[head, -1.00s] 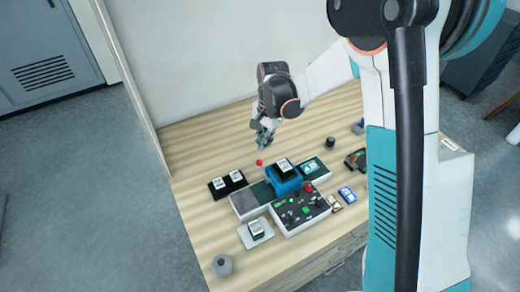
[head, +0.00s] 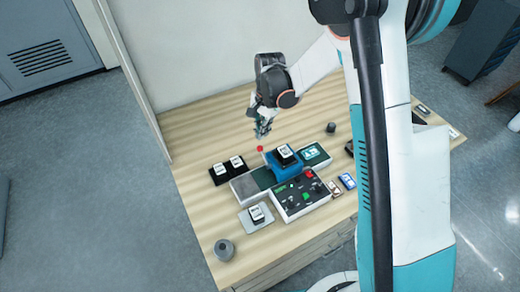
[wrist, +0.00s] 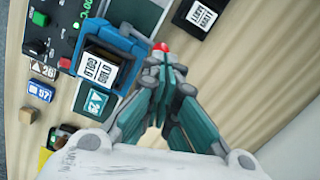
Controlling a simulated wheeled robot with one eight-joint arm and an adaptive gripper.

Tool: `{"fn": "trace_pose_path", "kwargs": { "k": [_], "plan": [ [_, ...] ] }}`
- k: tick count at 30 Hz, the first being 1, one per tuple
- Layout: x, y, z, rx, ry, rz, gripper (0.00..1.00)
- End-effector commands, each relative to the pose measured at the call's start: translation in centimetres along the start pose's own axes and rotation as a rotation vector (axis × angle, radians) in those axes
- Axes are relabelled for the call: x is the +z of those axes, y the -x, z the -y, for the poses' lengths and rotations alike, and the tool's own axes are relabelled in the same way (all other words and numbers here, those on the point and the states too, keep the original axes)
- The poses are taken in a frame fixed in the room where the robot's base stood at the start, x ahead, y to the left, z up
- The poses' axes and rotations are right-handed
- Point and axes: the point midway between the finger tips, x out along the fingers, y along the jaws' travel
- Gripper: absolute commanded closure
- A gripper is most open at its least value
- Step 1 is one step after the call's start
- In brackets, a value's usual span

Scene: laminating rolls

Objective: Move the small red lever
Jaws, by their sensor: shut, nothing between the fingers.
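The small red lever knob (head: 260,148) stands at the back edge of the laminating machine (head: 242,187), beside its blue block (head: 287,167). The knob also shows in the wrist view (wrist: 161,47), right at my fingertips. My gripper (head: 262,133) points down just behind and above the knob, with its fingers together and empty. In the wrist view my gripper (wrist: 160,62) partly covers the area below the knob. Whether the fingertips touch the knob is unclear.
A black control panel (head: 300,195) with green and red buttons lies in front of the blue block. A grey cylinder (head: 224,249) sits near the front-left edge. The table's back left is clear.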

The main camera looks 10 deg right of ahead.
Motion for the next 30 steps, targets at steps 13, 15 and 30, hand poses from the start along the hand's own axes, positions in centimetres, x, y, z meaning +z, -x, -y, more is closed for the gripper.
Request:
{"fn": "trace_pose_path", "kwargs": {
  "k": [13, 15, 30],
  "plan": [
    [0.0, -5.0, 0.0, 0.0, 0.0, 0.0, 1.0],
    [0.0, -5.3, 0.0, 0.0, 0.001, 0.0, 1.0],
    [-0.1, -6.2, 0.0, 0.0, 0.0, 0.0, 1.0]
  ]
}}
